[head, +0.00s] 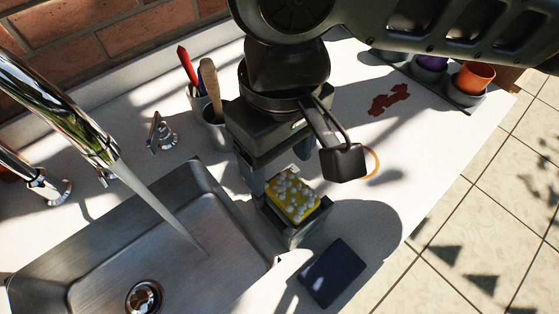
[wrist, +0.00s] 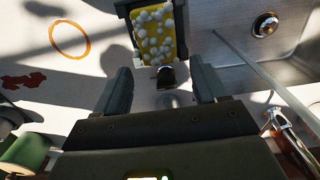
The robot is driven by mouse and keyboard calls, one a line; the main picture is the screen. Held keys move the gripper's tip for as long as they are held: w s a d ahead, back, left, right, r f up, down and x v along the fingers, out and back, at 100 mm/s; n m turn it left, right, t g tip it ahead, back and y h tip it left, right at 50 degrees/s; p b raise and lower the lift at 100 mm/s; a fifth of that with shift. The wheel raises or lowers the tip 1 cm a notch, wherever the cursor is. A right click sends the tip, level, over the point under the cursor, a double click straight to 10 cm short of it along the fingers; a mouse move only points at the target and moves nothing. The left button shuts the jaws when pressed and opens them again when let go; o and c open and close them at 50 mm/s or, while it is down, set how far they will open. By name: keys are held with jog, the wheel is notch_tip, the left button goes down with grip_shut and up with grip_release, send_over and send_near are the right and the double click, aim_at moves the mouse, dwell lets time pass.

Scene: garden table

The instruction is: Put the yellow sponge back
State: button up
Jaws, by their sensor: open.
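The yellow sponge (head: 293,196), dotted with white foam, sits in a dark grey open holder (head: 316,222) on the counter beside the sink's right edge. In the wrist view the sponge (wrist: 155,32) lies between the holder's side walls at the top, beyond my fingertips. My gripper (wrist: 162,84) is open and empty, its two fingers spread apart. In the head view my gripper (head: 277,172) is just behind the sponge and partly covers its far end. I cannot tell whether a finger touches the holder.
A steel sink (head: 190,255) lies left, with water running from the tap (head: 60,105). A dark blue pad (head: 333,272) lies in front of the holder. Brushes (head: 187,66) in cups stand behind my gripper. Colored pots (head: 474,78) stand back right. An orange ring (wrist: 70,38) lies on the counter.

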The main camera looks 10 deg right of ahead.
aim_at(280, 178)
notch_tip(280, 178, up, 10)
dwell(0.4)
dwell(0.3)
